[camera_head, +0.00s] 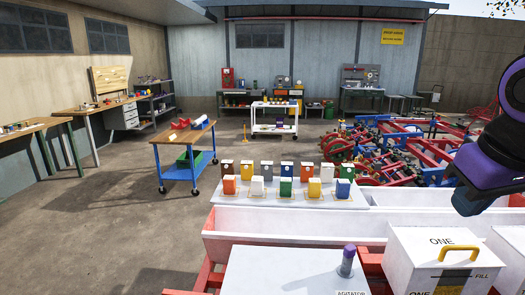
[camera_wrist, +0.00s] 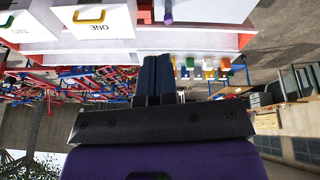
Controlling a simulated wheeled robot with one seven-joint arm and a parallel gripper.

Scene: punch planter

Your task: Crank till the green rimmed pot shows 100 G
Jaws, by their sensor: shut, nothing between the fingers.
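My gripper (camera_wrist: 157,78) shows in the wrist view with its two dark fingers together and nothing between them. In the head view my purple and black wrist is at the right edge, above the white boxes. I cannot make out a green rimmed pot, a crank or any gram reading in either view. A purple-topped knob (camera_head: 348,260) stands on a white panel (camera_head: 285,265) at the front. A white box marked ONE (camera_head: 446,258) with a yellow handle and a FILL line is to its right; it also shows in the wrist view (camera_wrist: 95,20). My gripper is apart from both.
Several coloured containers (camera_head: 286,187) stand in two rows on a white deck beyond a long white trough (camera_head: 300,220). Red and blue machine frames (camera_head: 400,150) crowd the right. A blue cart (camera_head: 188,155) stands left on open concrete floor. Benches line the walls.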

